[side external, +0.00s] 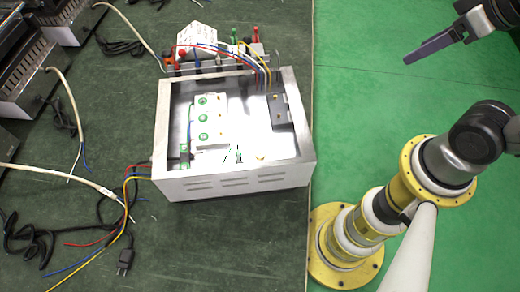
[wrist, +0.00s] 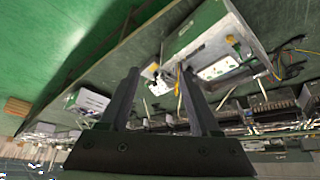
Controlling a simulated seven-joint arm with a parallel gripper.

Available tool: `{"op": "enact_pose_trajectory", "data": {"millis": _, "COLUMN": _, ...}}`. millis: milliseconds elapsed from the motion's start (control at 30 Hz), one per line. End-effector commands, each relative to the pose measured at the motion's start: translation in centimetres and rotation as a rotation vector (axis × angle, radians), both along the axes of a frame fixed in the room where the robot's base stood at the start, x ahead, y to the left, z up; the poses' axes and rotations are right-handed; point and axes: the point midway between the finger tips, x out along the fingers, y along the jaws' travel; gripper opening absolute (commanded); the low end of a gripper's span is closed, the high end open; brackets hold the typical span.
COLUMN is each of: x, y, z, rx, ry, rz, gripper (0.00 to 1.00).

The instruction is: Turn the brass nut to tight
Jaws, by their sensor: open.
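An open metal box (side external: 235,182) stands on the dark green bench. Inside it is a white block (side external: 212,146) with several green-ringed terminals in a column. Several small brass-coloured spots show in the box, one on its floor near the front wall (side external: 260,158). They are too small to tell which is the brass nut. My gripper (side external: 408,60) is high at the upper right, over the green floor, well apart from the box. In the wrist view its two dark fingers (wrist: 160,68) are spread with nothing between them. The nut cannot be made out there.
A row of coloured terminals with wires (side external: 215,65) stands behind the box. Loose cables and a black plug (side external: 124,262) lie at the left and front left. Slotted metal units (side external: 35,85) stand at the far left. The bench right of the box is narrow.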

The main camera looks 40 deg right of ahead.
Motion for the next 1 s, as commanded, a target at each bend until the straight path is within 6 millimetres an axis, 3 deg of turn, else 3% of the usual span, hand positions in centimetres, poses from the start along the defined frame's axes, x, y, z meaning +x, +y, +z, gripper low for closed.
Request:
{"op": "enact_pose_trajectory", "data": {"millis": 167, "x": 0.6, "y": 0.0, "z": 0.8, "rx": -0.104, "ry": -0.028, "rz": 0.187, "gripper": 0.63}}
{"op": "enact_pose_trajectory", "data": {"millis": 267, "x": 1.9, "y": 0.1, "z": 2.0, "rx": -0.197, "ry": -0.050, "rz": 0.350, "gripper": 0.63}}
{"op": "enact_pose_trajectory", "data": {"millis": 433, "x": 5.9, "y": 1.5, "z": 3.2, "rx": -0.355, "ry": -0.032, "rz": 0.713, "gripper": 0.63}}
{"op": "enact_pose_trajectory", "data": {"millis": 567, "x": 9.7, "y": 4.0, "z": 2.8, "rx": -0.461, "ry": -0.005, "rz": 1.032, "gripper": 0.63}}
{"op": "enact_pose_trajectory", "data": {"millis": 767, "x": 14.8, "y": 9.5, "z": 0.1, "rx": -0.566, "ry": 0.040, "rz": 1.478, "gripper": 0.63}}
{"op": "enact_pose_trajectory", "data": {"millis": 1000, "x": 17.8, "y": 17.7, "z": -6.3, "rx": -0.604, "ry": 0.110, "rz": 1.915, "gripper": 0.63}}
